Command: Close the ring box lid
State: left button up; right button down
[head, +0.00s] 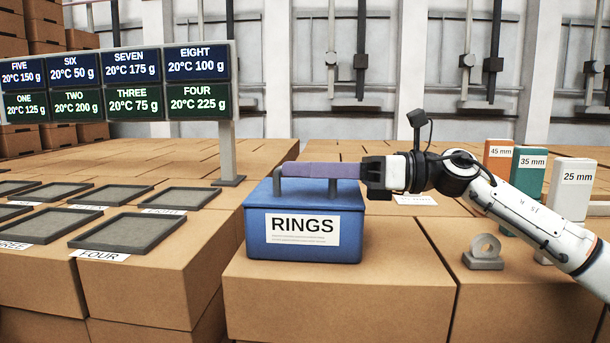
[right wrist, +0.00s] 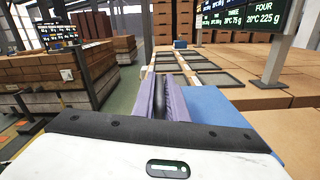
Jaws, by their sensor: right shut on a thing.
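The blue ring box (head: 256,222), labelled RINGS, stands upright on the cardboard boxes in the middle of the head view. Its lid (head: 257,196) lies level on top, with no gap that I can see; the back edge is hidden. A grey handle (head: 277,184) stands on the lid. My right gripper (head: 318,170) reaches in from the right with its long purple fingers shut along the handle bar. The right wrist view shows the dark handle bar (right wrist: 160,104) between the two purple fingers, with the blue lid (right wrist: 215,105) beside them. My left gripper is not in view.
Several dark trays (head: 130,232) lie to the left, below a display board (head: 118,82) on a post. A grey ring on a stand (head: 485,252) and orange, green and white size blocks (head: 573,190) stand at the right. The cardboard in front of the box is clear.

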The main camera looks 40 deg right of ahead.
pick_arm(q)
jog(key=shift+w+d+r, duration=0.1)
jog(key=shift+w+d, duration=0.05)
pick_arm(e)
jog(key=shift+a+f, duration=0.15)
jog(key=shift+f, duration=0.2)
jog(key=c, duration=1.8)
grip_release()
jog(key=shift+r, duration=0.15)
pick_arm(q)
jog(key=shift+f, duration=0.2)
pick_arm(e)
jog(key=shift+s, duration=0.1)
